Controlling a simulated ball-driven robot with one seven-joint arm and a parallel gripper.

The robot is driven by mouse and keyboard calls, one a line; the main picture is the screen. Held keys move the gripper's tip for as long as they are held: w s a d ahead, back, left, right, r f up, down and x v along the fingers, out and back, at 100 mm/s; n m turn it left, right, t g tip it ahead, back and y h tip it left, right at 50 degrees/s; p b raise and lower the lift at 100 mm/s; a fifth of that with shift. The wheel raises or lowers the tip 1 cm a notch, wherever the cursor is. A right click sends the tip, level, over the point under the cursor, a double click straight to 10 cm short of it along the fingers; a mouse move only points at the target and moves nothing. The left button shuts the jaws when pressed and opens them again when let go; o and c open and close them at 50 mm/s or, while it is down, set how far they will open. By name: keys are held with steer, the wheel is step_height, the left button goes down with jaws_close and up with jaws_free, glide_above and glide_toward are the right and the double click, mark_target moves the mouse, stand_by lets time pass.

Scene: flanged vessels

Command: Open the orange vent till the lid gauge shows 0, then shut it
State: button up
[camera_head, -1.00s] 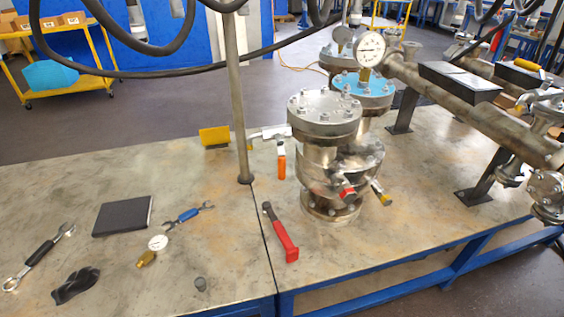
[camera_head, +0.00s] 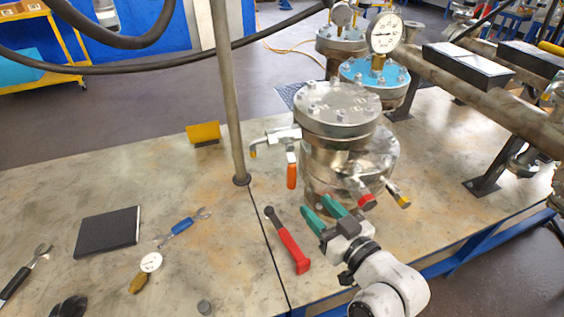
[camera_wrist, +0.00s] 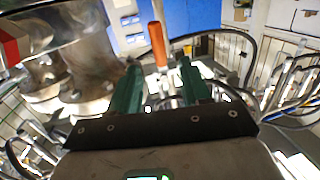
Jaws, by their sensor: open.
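The orange vent handle (camera_head: 291,172) hangs straight down at the left side of the front steel vessel (camera_head: 340,110). In the wrist view the orange handle (camera_wrist: 157,45) stands upright in the picture, ahead of my fingertips and lined up with the gap between them. My gripper (camera_head: 318,206) has two green fingers, open and empty, low in front of the vessel and right of the orange handle, apart from it. The fingers also show in the wrist view (camera_wrist: 158,68). A round white gauge (camera_head: 385,33) stands on the blue-lidded vessel (camera_head: 374,73) behind; its needle is too small to read.
A red valve handle (camera_head: 367,202) and a yellow one (camera_head: 402,200) stick out close to my gripper. A post (camera_head: 228,100) rises left of the vessel. A loose gauge (camera_head: 151,262) and tools lie on the bench.

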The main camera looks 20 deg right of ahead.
mark_target(295, 175)
steer(key=shift+t, duration=0.3)
steer(key=x, duration=0.4)
steer(key=p+x, duration=0.1)
steer(key=x, duration=0.3)
steer(key=r+p+x, duration=0.1)
steer(key=x, duration=0.3)
steer(key=shift+d+r, duration=0.1)
steer(key=shift+d, duration=0.05)
steer(key=shift+s, duration=0.1)
jaws_close()
